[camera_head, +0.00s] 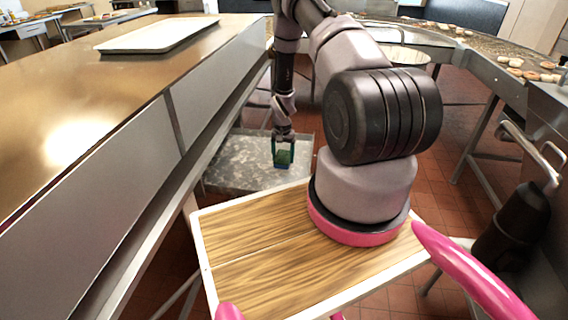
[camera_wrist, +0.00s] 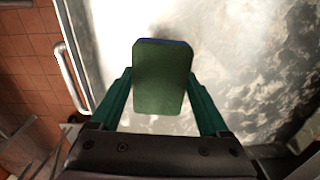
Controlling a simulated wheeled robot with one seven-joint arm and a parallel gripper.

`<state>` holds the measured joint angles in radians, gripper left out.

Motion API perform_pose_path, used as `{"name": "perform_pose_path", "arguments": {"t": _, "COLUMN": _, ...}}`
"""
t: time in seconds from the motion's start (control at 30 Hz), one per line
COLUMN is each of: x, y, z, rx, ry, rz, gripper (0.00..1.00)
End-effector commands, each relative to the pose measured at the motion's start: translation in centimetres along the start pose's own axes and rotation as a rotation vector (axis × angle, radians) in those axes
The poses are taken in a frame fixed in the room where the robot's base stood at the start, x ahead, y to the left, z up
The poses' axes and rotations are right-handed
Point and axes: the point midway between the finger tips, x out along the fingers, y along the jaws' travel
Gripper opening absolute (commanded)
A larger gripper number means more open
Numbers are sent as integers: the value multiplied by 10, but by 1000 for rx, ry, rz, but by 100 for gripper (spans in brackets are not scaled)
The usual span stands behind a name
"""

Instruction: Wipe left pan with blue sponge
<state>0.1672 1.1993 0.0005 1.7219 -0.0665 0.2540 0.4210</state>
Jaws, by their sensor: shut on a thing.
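My gripper (camera_head: 283,163) points down over a grey, stained metal pan (camera_head: 228,178) in the head view. It is shut on the sponge (camera_head: 284,157), which shows a green face and a blue edge. In the wrist view the sponge (camera_wrist: 162,80) sits between the two green fingers of my gripper (camera_wrist: 161,95). The pan (camera_wrist: 228,55) fills much of that view behind it, with bright glare, dark mottled stains and a handle at its left side. I cannot tell whether the sponge touches the pan.
A long metal counter (camera_head: 75,95) runs along the left, with a pale tray (camera_head: 160,37) on top. A conveyor-like table (camera_head: 480,50) with several food pieces curves along the right.

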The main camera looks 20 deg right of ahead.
Motion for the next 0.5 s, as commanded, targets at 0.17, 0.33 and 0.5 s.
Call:
{"name": "perform_pose_path", "arguments": {"t": 0.17, "x": -17, "y": -4, "z": -5, "rx": 0, "ry": 1, "rz": -1, "gripper": 35}}
{"name": "perform_pose_path", "arguments": {"t": 0.33, "x": -31, "y": -7, "z": -8, "rx": -1, "ry": 1, "rz": 0, "gripper": 35}}
{"name": "perform_pose_path", "arguments": {"t": 0.5, "x": -36, "y": -8, "z": -8, "rx": -1, "ry": -1, "rz": 1, "gripper": 35}}
